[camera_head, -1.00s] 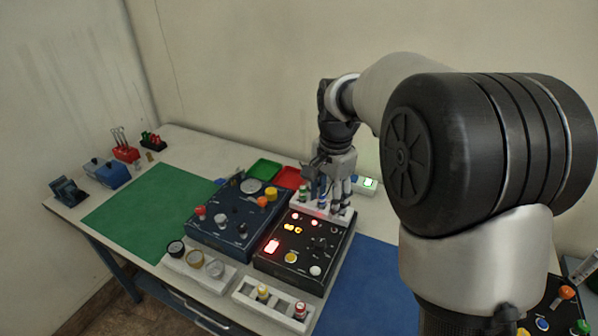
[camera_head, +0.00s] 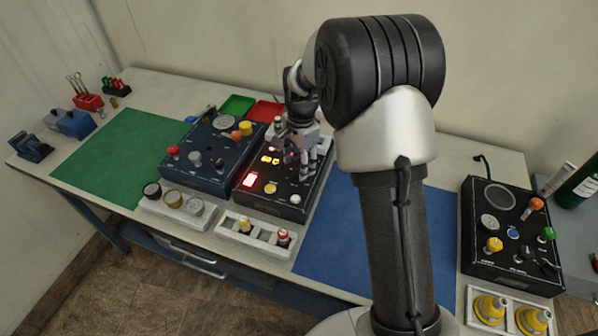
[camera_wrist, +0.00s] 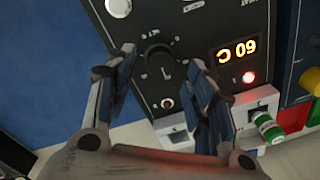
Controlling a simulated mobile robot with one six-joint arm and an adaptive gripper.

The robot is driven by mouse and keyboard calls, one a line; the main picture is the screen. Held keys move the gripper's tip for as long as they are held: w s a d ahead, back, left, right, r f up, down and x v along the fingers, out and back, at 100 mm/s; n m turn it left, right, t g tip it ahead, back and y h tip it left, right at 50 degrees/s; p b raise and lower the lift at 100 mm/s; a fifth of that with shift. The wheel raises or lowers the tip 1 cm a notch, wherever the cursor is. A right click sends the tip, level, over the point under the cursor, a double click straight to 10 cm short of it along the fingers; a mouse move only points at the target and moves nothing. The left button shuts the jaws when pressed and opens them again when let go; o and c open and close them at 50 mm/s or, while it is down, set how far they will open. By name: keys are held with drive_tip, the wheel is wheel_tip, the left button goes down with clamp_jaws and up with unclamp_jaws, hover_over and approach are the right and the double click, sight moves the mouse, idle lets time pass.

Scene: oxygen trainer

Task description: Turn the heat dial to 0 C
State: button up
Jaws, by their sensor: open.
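The heat dial is a round black knob (camera_wrist: 160,63) on the black panel (camera_wrist: 185,20), with small marks around it. The wrist view shows it between the tips of my gripper (camera_wrist: 162,58), whose two fingers are spread on either side. I cannot tell whether they touch it. An orange lit display (camera_wrist: 237,50) beside the dial appears upside down and seems to read 60 C. In the head view my gripper (camera_head: 305,170) is low over the right part of the black box (camera_head: 240,196), and its fingers hide the dial.
A red lamp (camera_wrist: 248,77) glows by the display. A white rack with a green-capped vial (camera_wrist: 268,127) stands close to one finger. A navy box (camera_head: 190,178) is left of the black box. The blue mat (camera_head: 335,235) to the right is clear.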

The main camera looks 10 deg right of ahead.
drive_tip(key=shift+w+f+b, duration=0.1)
drive_tip(key=shift+f+b, duration=0.2)
drive_tip(key=shift+f, duration=1.2)
drive_tip(key=c, duration=1.1)
